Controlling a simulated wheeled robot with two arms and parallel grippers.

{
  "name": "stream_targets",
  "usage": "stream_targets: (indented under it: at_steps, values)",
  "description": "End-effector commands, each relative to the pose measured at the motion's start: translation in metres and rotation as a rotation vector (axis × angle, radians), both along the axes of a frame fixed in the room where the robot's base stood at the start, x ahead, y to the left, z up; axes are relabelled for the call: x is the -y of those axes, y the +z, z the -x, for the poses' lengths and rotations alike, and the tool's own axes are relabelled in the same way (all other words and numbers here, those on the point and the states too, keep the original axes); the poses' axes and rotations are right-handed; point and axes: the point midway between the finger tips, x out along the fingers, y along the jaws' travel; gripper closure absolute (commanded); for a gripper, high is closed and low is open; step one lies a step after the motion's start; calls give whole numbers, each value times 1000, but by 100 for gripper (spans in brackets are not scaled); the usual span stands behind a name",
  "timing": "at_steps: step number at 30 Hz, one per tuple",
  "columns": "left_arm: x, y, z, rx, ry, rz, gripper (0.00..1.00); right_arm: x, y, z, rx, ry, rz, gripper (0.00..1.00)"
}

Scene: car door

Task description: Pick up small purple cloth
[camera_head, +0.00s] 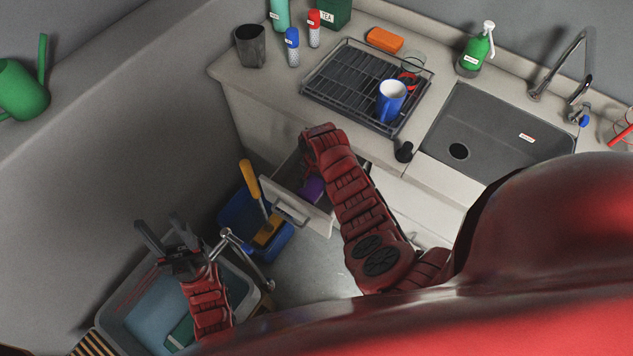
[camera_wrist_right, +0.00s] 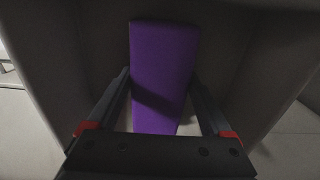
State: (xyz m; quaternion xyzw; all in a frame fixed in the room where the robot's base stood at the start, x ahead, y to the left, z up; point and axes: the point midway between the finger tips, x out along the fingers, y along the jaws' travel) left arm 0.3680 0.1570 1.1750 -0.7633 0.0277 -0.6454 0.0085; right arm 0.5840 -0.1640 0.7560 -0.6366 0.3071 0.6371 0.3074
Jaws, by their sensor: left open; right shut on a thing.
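The small purple cloth (camera_head: 313,187) lies in an open drawer (camera_head: 300,205) below the counter, partly hidden by my right arm. In the right wrist view the cloth (camera_wrist_right: 165,60) looks like a smooth, folded oblong standing between the two black fingers. My right gripper (camera_wrist_right: 160,80) is shut on it, with one finger along each side. In the head view the right gripper's fingertips are hidden behind my arm. My left gripper (camera_head: 158,222) is open and empty above a grey-blue tub at the lower left.
The tub (camera_head: 245,290) and a blue bin (camera_head: 233,213) with a yellow-handled brush (camera_head: 251,185) stand left of the drawer. The counter holds a dish rack (camera_head: 330,85) with a blue mug (camera_head: 391,100), a sink (camera_head: 480,150) and a green soap bottle (camera_head: 474,55).

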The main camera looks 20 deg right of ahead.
Motion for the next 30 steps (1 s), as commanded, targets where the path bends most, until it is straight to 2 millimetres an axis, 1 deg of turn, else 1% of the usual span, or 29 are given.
stream_targets:
  at_steps: [5,10,14,19,20,21,22,24,30]
  values:
    - [0,-2,0,0,0,0,50,1,5,-1,3,-1,-1,72]
    - [0,-6,0,0,0,0,50,0,22,-2,7,0,-1,72]
    - [0,-15,0,0,0,0,50,1,47,-3,9,1,-1,72]
    - [0,-26,0,0,0,0,50,0,85,-2,9,1,0,72]
    - [0,-14,0,-1,0,0,50,0,101,-2,9,2,0,72]
    - [0,-7,0,0,0,0,50,0,112,-2,8,2,2,72]
    - [0,-4,0,1,0,0,50,1,119,-2,6,1,3,72]
    - [0,10,0,0,0,0,50,0,138,-1,2,2,4,72]
    - [0,34,0,0,0,0,50,0,180,0,2,3,4,72]
